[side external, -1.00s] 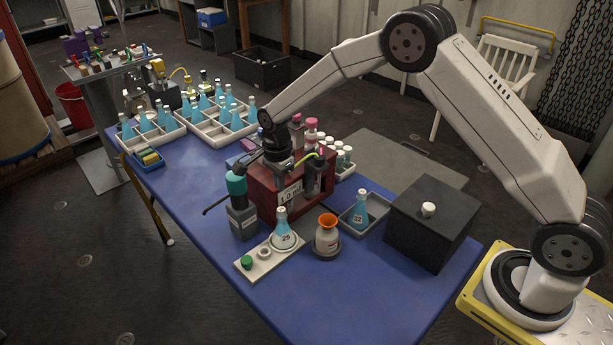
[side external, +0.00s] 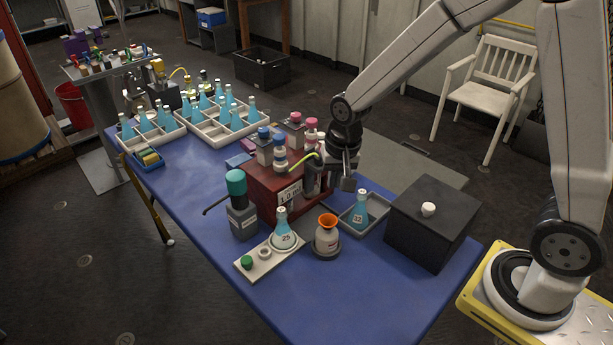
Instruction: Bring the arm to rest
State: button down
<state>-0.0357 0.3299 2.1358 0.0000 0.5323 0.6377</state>
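My gripper (side external: 345,178) hangs pointing down over the right end of the dark red box (side external: 277,196) marked 1.0 ml, above the tray with the flask marked 32 (side external: 361,212). I see nothing clearly held in it, but its fingers are small and dark, and I cannot tell whether they are open or shut. Several bottles with blue and pink caps stand in and behind the red box. The small bottles behind it are mostly hidden by my gripper.
A black box with a white knob (side external: 434,222) stands at the right of the blue table (side external: 225,280). A flask marked 25 (side external: 284,234), an orange-topped bottle (side external: 327,236) and a teal-capped bottle (side external: 240,205) stand in front. White racks of flasks (side external: 204,139) fill the far end.

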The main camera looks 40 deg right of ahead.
jog(key=s+d+n+t, duration=0.1)
jog(key=s+n, duration=0.5)
jog(key=s, duration=0.5)
jog(key=shift+d+r+n, duration=0.2)
jog(key=shift+r+n, duration=0.2)
